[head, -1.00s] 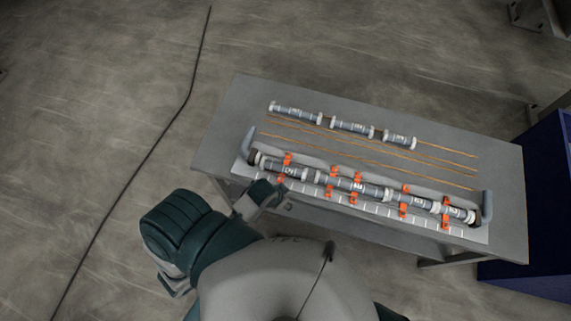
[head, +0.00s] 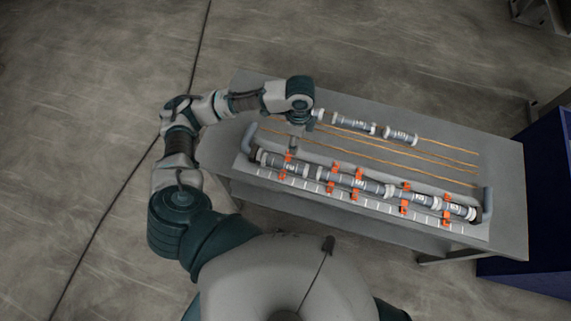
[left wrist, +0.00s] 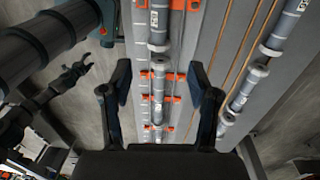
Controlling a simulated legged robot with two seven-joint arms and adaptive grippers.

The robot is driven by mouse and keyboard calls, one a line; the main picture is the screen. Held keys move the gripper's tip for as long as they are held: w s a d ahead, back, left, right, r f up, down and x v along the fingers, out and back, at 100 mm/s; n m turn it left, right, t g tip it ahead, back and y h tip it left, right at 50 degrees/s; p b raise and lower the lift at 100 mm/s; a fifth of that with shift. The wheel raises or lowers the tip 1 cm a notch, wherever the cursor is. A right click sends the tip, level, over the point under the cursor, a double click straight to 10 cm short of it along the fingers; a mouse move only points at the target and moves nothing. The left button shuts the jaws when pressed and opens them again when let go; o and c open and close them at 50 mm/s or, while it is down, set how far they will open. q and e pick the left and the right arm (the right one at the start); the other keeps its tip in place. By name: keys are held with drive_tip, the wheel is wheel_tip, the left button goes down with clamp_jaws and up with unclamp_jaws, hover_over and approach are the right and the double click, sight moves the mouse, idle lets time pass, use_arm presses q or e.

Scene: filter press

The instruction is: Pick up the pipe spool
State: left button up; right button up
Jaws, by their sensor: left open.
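Several grey pipe spools with white end collars lie in two rows on a table. The front row, with one spool (head: 365,186), sits in a rack with orange clamps. My left gripper (head: 295,142) points down above the table's left part. In the left wrist view its fingers (left wrist: 160,80) are open and empty, with a racked spool (left wrist: 159,90) between them in the picture, apparently farther off. A dark claw, apparently my right gripper (left wrist: 84,68), shows at left.
The orange clamps (head: 352,190) stand up along the rack (head: 265,178), with a bent grey handle (head: 487,204) at its right end. Thin orange rods (head: 400,171) lie between the rows. A blue cabinet (head: 545,190) stands right of the table (head: 508,175).

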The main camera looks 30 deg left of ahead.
sight(292, 165)
use_arm(q)
drive_tip(key=f, duration=1.1)
drive_tip(key=s+f, duration=0.1)
drive_tip(key=f, duration=0.5)
drive_tip(key=shift+s+a+f+b, duration=0.1)
drive_tip(key=shift+a+b, duration=0.05)
drive_tip(key=shift+b, duration=0.2)
clamp_jaws()
